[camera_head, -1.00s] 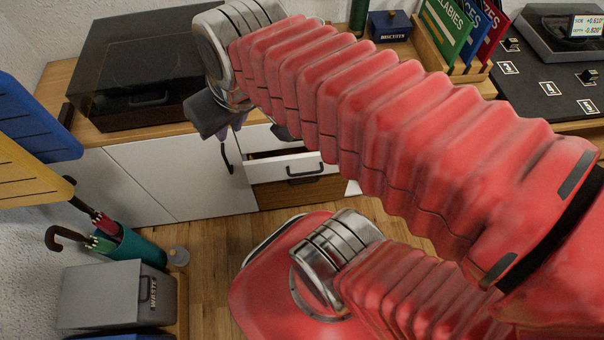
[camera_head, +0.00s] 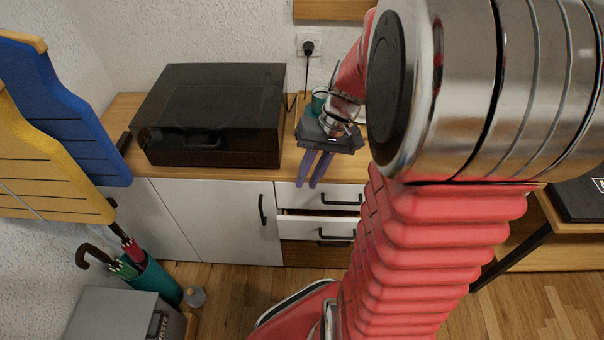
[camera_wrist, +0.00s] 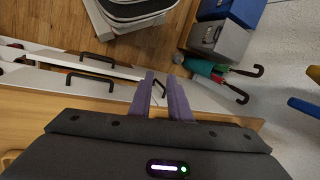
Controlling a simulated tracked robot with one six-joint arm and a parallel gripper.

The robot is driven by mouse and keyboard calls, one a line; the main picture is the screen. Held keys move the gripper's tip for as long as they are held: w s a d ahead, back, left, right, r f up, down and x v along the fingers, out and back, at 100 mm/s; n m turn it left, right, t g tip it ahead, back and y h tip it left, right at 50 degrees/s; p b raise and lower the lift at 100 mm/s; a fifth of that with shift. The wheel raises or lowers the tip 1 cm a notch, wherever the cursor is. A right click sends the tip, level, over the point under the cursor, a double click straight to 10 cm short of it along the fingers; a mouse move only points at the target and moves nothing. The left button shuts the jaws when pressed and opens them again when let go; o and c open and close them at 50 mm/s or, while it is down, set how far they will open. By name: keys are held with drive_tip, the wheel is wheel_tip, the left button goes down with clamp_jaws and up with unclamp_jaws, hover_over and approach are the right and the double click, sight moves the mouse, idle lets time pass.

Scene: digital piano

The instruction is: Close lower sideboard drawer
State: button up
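The lower sideboard drawer (camera_head: 300,228) is white with a black bar handle and stands partly open. A dark gap shows above its front. The white upper drawer (camera_head: 300,196) is directly above it. In the wrist view the lower drawer (camera_wrist: 125,70) lies beyond the upper drawer (camera_wrist: 40,79), left of the fingers. My gripper (camera_head: 307,186) points down at the sideboard's front edge, at the upper drawer's left side in the head view. Its two purple fingers (camera_wrist: 160,76) are apart with nothing between them. I cannot tell whether they touch the upper drawer.
A dark-lidded turntable (camera_head: 210,115) stands on the sideboard, left of my gripper. A white cabinet door (camera_head: 215,220) is left of the drawers. An umbrella stand (camera_head: 155,278) and a grey waste bin (camera_head: 115,315) stand at lower left. Some wooden floor (camera_head: 225,290) is free.

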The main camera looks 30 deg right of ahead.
drive_tip(key=d+f+m+y, duration=0.3)
drive_tip(key=d+f, duration=0.5)
drive_tip(key=f, duration=0.1)
drive_tip(key=m+t+y, duration=0.3)
hover_over(340, 238)
drive_tip(key=d, duration=0.2)
drive_tip(key=f, duration=0.9)
drive_tip(key=shift+s+d+f, duration=0.15)
drive_tip(key=shift+s, duration=0.05)
drive_tip(key=s+d+f+m+t, duration=0.2)
drive_tip(key=s+f+m+t, duration=0.1)
drive_tip(key=f, duration=0.6)
drive_tip(key=s+d+f+m+t, duration=0.2)
drive_tip(key=s+f+t, duration=0.4)
drive_tip(key=f, duration=0.3)
drive_tip(key=shift+d+m+h, duration=0.25)
drive_tip(key=shift+m+h, duration=0.15)
drive_tip(key=shift+m, duration=0.4)
drive_tip(key=shift+r, duration=0.1)
drive_tip(key=x, duration=1.3)
drive_tip(key=shift+w+a, duration=0.2)
drive_tip(key=shift+w, duration=0.15)
drive_tip(key=shift+c, duration=0.7)
clamp_jaws()
